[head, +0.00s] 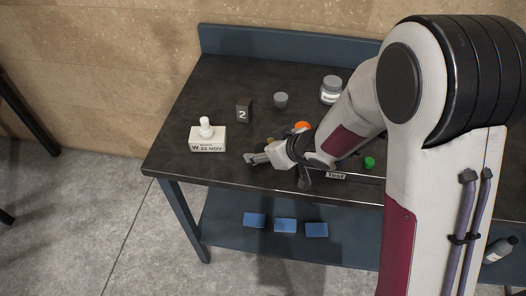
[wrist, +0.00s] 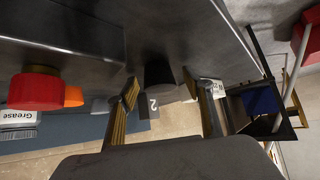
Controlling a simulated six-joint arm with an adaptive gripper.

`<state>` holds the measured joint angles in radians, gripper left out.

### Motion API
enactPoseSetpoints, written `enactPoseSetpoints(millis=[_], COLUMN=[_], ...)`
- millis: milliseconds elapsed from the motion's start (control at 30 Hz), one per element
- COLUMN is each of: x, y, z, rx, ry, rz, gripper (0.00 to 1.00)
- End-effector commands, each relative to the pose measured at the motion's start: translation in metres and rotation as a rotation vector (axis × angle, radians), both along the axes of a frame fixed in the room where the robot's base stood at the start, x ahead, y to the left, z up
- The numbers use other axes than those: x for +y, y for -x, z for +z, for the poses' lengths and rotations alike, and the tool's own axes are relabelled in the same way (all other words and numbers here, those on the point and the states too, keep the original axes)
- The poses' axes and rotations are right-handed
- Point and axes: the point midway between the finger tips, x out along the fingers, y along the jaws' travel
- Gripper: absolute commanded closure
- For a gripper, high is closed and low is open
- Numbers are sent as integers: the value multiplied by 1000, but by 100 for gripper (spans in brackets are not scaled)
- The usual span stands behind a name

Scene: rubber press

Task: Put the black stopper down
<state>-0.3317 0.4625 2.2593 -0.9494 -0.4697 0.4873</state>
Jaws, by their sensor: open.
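The black stopper (wrist: 158,71) shows in the wrist view, resting against the dark table top between my two spread fingers. My gripper (wrist: 160,86) is open, with a visible gap between the stopper and each finger. In the head view my gripper (head: 256,158) is low over the front left part of the table, and I cannot make out the stopper there.
Blue blocks (head: 285,225) lie on the lower shelf.

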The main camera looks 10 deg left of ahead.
Motion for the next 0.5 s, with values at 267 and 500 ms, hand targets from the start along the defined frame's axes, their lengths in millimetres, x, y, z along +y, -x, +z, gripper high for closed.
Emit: enactPoseSetpoints(millis=[267,500], x=[0,0], y=[0,0], z=[0,0], rx=[0,0], ry=[0,0], rz=[0,0], gripper=[57,94])
